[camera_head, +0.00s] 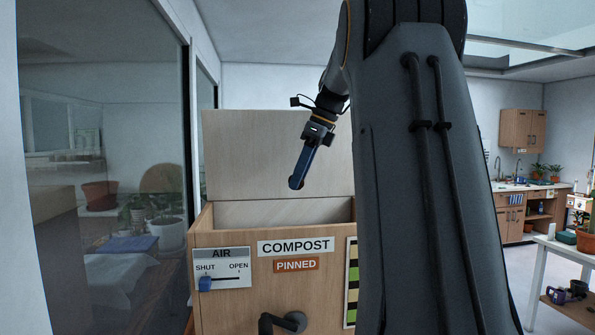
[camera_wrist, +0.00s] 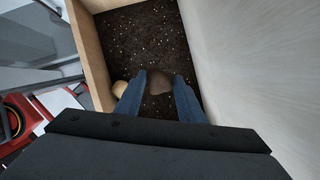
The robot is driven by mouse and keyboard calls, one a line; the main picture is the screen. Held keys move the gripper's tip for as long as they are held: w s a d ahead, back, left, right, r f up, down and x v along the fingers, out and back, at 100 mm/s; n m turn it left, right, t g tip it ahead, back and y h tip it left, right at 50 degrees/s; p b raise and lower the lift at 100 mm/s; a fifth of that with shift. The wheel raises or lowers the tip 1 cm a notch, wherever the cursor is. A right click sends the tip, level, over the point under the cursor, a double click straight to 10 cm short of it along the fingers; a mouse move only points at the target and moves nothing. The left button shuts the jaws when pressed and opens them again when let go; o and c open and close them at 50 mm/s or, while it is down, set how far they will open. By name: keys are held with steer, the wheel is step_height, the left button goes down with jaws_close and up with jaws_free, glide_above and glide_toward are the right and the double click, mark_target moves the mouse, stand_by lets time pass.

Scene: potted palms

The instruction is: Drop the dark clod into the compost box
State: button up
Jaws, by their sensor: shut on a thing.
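The compost box (camera_head: 224,240) is a wooden box labelled COMPOST, its lid (camera_head: 270,150) raised at the back. My gripper (camera_head: 297,185) points down over the open box. In the wrist view its two blue fingers (camera_wrist: 161,78) are shut on the dark brown clod (camera_wrist: 158,85), which hangs between the tips. Dark speckled soil (camera_wrist: 135,35) lies below, inside the box walls (camera_wrist: 89,50). In the head view the clod is mostly hidden by the fingers.
A tan lump (camera_wrist: 119,88) lies by the box's left wall in the wrist view. An AIR panel (camera_head: 222,268) on the box front has its blue slider at SHUT. An orange PINNED sign (camera_head: 296,265) and a dark handle (camera_head: 285,323) are on the front too.

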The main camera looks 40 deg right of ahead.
steer(key=shift+f, duration=2.1)
steer(key=o, duration=1.1)
steer(key=b+v, duration=0.2)
steer(key=v, duration=0.5)
steer(key=shift+s+d+r, duration=0.1)
steer(key=shift+s+r, duration=0.05)
steer(key=shift+r, duration=0.2)
